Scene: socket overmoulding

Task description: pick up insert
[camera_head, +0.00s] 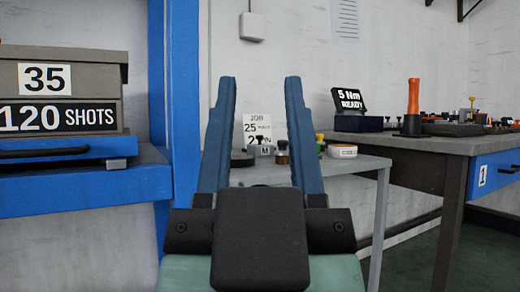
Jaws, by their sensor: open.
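My gripper (260,82) is open and empty, seen from behind with its two long blue fingers pointing up and away. Between and beyond the fingers is a small grey table (350,166). On it stand a small black-topped piece with an "M" label (265,149) and a brown, dark-topped piece (282,153). A yellow-topped piece (319,141) stands right of the right finger, beside a round white-sided piece (342,151). I cannot tell which of these is the insert. My fingers and gripper body hide part of the table.
A blue shelf (80,188) with a grey box marked "120 SHOTS" (60,90) and a blue post (182,100) are at the left. A workbench (440,145) with an orange-handled tool (413,96) and a "5 Nm READY" display (348,100) is at the right. A job card (257,128) stands behind the table.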

